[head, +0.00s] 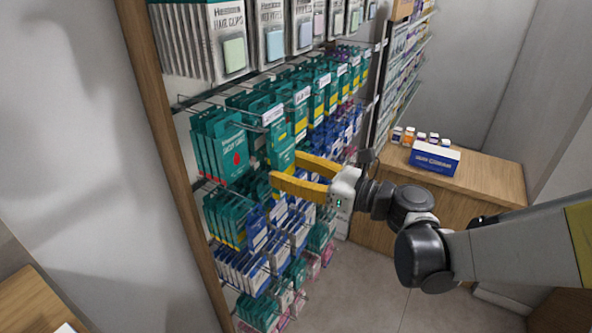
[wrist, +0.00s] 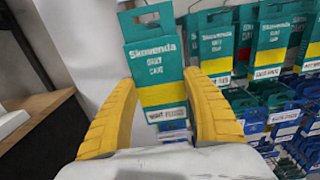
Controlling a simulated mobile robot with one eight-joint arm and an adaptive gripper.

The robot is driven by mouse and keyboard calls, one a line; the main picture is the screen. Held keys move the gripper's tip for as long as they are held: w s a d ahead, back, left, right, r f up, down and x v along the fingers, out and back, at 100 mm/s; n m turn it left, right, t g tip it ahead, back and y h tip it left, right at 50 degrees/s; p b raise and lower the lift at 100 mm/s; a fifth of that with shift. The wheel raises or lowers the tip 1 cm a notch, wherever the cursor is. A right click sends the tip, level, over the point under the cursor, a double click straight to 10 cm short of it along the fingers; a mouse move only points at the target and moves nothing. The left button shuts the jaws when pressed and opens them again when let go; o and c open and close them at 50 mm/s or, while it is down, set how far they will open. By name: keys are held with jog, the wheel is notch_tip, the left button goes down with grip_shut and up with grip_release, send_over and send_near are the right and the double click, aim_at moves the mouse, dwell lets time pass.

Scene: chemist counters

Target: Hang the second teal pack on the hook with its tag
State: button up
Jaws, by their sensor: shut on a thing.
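My gripper (head: 285,169) is shut on a teal pack (head: 279,145) with a yellow band, at the front of the pegboard rack. In the wrist view the teal pack (wrist: 156,58) stands upright between the two yellow fingers of my gripper (wrist: 160,90), its printed face towards me and its hanging hole at the top. A white hook tag (head: 273,115) shows just above the held pack in the head view. Whether the pack's hole is around a hook I cannot tell. Other teal packs with yellow bands (head: 318,103) hang behind and to the right.
Teal packs with a red dot (head: 229,152) hang close on the left. Blue-and-white packs (head: 257,229) hang below, and hair-clip cards (head: 228,38) hang above. A wooden counter (head: 490,178) with a blue box (head: 434,159) stands at the right. The floor in front is clear.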

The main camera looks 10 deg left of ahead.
jog(key=shift+f+x, duration=0.2)
jog(key=shift+x, duration=2.15)
jog(key=shift+f+x, duration=0.2)
jog(key=shift+x, duration=2.15)
jog(key=o, duration=1.2)
jog(key=shift+c, duration=0.2)
